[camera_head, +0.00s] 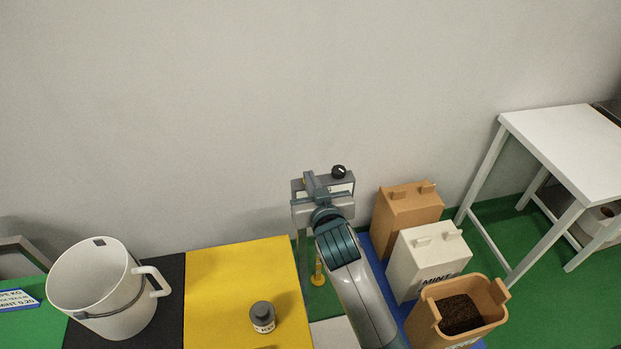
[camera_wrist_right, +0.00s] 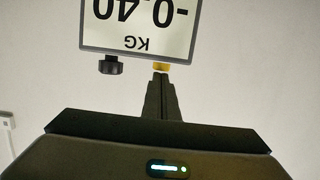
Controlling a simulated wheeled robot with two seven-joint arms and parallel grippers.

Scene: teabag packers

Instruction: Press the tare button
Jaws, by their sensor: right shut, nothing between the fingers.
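The scale display (camera_wrist_right: 140,25) shows upside down in the right wrist view and reads -0.40 KG. A small yellow button (camera_wrist_right: 160,67) sits on its edge, beside a black knob (camera_wrist_right: 111,65). My right gripper (camera_wrist_right: 160,78) is shut and empty, with its fingertips right at the yellow button. I cannot tell whether they press it or only touch it. In the head view the display (camera_head: 343,189) is partly hidden behind my right gripper (camera_head: 309,178), and the black knob (camera_head: 339,171) is on its top. My left gripper is not in view.
A white handled pot (camera_head: 95,285) and a small grey-capped jar (camera_head: 262,317) stand left. Brown (camera_head: 408,215), white (camera_head: 425,265) and open tan (camera_head: 455,333) containers stand close to the right of my arm. A white table (camera_head: 570,140) is farther right.

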